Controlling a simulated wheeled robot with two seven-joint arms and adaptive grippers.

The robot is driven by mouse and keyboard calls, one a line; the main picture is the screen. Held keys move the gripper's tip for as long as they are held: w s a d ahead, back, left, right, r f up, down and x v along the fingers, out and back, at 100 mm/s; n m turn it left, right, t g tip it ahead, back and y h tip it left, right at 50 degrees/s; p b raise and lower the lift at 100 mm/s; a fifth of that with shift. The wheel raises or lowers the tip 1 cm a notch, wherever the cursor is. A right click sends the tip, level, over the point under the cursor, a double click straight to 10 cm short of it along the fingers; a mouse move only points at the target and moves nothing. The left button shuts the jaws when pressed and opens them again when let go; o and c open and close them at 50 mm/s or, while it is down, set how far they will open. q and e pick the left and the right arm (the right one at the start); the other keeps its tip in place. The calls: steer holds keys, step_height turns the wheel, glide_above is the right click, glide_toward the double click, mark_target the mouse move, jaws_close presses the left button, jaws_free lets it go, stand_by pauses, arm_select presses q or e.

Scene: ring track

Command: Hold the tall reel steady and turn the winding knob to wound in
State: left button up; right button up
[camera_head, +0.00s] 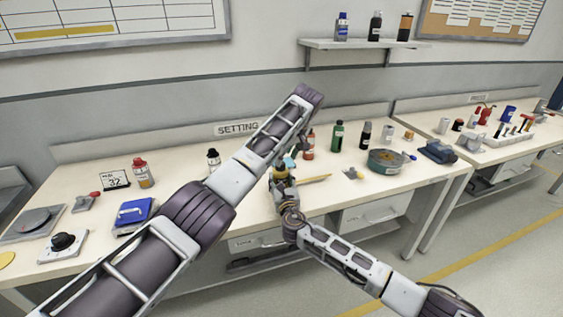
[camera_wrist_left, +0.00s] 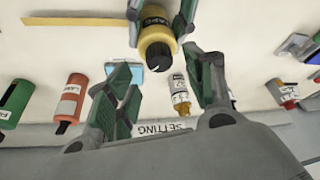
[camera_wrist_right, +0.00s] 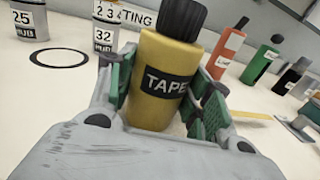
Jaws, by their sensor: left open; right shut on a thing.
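The tall reel is a yellow cylinder labelled TAPE (camera_wrist_right: 146,98) with a black winding knob (camera_wrist_right: 180,18) on top. My right gripper (camera_wrist_right: 165,95) is shut around its body, one finger on each side, and it stands upright on the bench. In the left wrist view the knob (camera_wrist_left: 159,60) is seen end-on with a small white mark; I cannot read a wound-in mark. My left gripper (camera_wrist_left: 160,78) is open above it, fingers to either side of the knob, with no clear contact. In the head view the reel (camera_head: 280,172) is partly hidden by my left arm.
A yellow strip (camera_head: 316,179) lies right of the reel. A SETTING sign (camera_head: 237,128) is behind.

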arm_select(q)
steer(key=shift+x, duration=2.05)
steer(key=c, duration=1)
